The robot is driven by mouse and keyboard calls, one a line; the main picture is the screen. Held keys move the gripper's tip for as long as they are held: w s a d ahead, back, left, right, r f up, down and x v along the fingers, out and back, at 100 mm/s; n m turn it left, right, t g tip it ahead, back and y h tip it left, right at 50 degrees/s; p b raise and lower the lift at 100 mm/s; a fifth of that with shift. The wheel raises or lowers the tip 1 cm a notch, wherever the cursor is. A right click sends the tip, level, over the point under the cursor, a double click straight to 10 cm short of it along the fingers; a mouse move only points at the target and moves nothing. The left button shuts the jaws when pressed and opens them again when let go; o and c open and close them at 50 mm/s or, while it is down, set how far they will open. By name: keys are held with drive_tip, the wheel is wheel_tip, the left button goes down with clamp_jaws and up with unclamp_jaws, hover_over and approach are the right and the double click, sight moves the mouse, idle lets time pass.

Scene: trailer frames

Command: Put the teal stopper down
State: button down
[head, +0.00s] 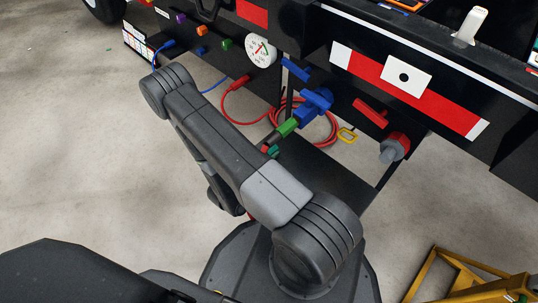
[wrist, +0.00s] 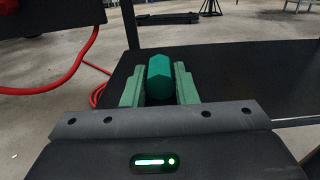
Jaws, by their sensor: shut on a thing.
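The teal stopper (wrist: 158,76) is a faceted block held between the two green fingers of my gripper (wrist: 160,88) in the wrist view. My gripper is shut on it, with a finger on either side. A dark flat shelf (wrist: 228,68) lies beyond and around the stopper in the wrist view. I cannot tell whether the stopper touches the shelf. In the head view my arm hides most of the gripper. A small teal patch (head: 272,151) shows past the arm's edge, but it is too small to identify.
The dark shelf (head: 330,178) also shows in the head view, with bare room on it. A coiled red hose (head: 333,124), a blue valve (head: 314,106) with a green fitting (head: 287,127), a gauge (head: 261,52) and a grey-and-red knob (head: 393,148) are near the trailer frame.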

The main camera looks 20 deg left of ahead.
drive_tip(key=c, duration=1.6)
unclamp_jaws()
drive_tip(key=shift+f, duration=0.1)
drive_tip(key=o, duration=0.5)
drive_tip(key=shift+c, duration=0.2)
drive_tip(key=shift+r, duration=0.3)
drive_tip(key=shift+s+a+f, duration=0.1)
drive_tip(key=shift+s+a, duration=0.05)
drive_tip(key=shift+s, duration=0.15)
drive_tip(key=p+v, duration=0.2)
drive_tip(key=v, duration=0.9)
drive_tip(key=shift+s, duration=0.15)
